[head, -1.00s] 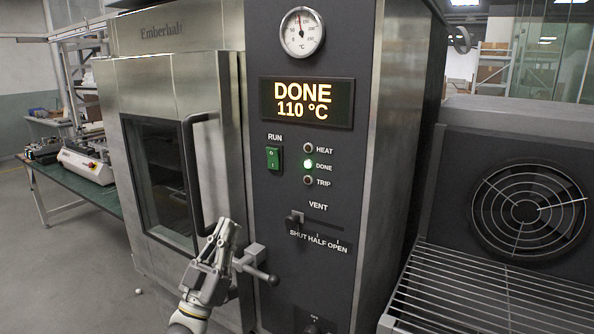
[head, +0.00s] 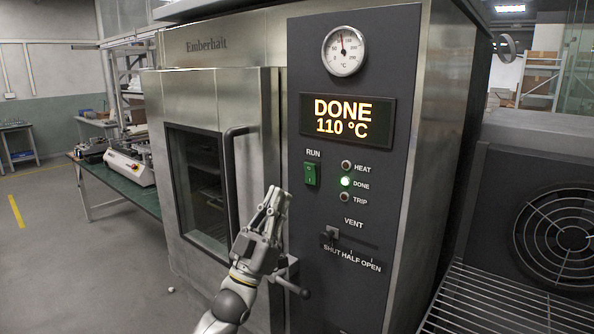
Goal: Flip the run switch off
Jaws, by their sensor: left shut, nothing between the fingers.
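The green run switch (head: 311,174) sits under the RUN label on the dark control panel (head: 375,170) of the oven. The display (head: 347,119) reads DONE 110 °C, and the DONE lamp (head: 345,182) glows green. My left gripper (head: 276,194) is shut and empty. It points up, in front of the oven, below and to the left of the switch in the picture and apart from it. My right gripper is not in view.
The oven door (head: 205,170) with its dark vertical handle (head: 232,175) is left of the panel. A door latch lever (head: 293,284) sticks out below my gripper. The vent slider (head: 331,235) is below the switch. A wire rack (head: 510,300) is at right.

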